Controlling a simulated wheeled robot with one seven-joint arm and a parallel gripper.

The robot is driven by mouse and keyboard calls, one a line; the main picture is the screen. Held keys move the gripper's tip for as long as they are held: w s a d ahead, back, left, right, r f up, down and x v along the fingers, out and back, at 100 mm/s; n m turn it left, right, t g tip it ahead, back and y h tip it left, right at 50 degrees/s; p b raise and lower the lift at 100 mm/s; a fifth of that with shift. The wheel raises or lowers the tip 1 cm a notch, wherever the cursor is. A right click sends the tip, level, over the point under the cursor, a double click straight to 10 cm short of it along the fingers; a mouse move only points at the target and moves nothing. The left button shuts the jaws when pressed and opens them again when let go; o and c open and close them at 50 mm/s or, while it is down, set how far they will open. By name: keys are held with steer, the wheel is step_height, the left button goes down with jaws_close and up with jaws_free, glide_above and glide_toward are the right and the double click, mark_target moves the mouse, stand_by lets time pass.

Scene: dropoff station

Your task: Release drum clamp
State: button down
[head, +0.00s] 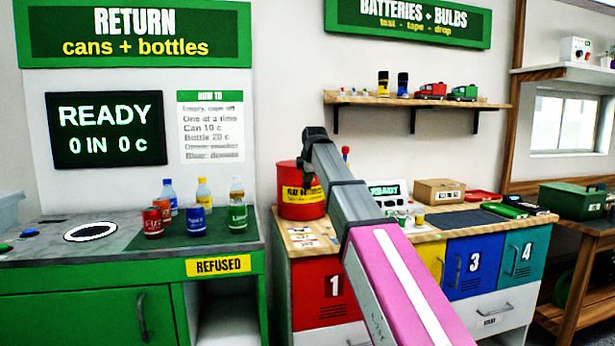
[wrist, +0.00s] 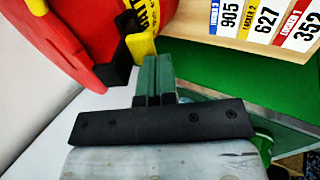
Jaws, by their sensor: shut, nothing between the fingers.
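The red drum (head: 298,206) stands on the counter behind my arm, with a yellow label on its front. In the wrist view the drum (wrist: 60,35) fills the upper left. A black piece (wrist: 113,72) and a yellow piece (wrist: 141,46) sit at its side; they look like parts of the clamp, but I cannot tell its state. My gripper (wrist: 156,64) is shut and empty, its green fingers close beside these pieces. I cannot tell whether they touch. In the head view my wrist is at the drum's upper right and hides part of it.
Locker tags (wrist: 268,22) lie on the wooden counter top beside the drum. A small ready screen (head: 385,190) and a cardboard box (head: 439,191) stand further right. A shelf (head: 420,102) with batteries and toy trucks hangs above. Cans and bottles stand on the left counter (head: 40,243).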

steer(key=f+t, duration=0.1)
steer(key=s+f+t, duration=0.1)
steer(key=f+t+y, duration=0.1)
steer(key=t, duration=0.1)
steer(key=shift+s+d+f, duration=0.2)
steer(key=shift+s+f, duration=0.05)
steer(key=shift+f, duration=0.1)
stand_by(0.7)
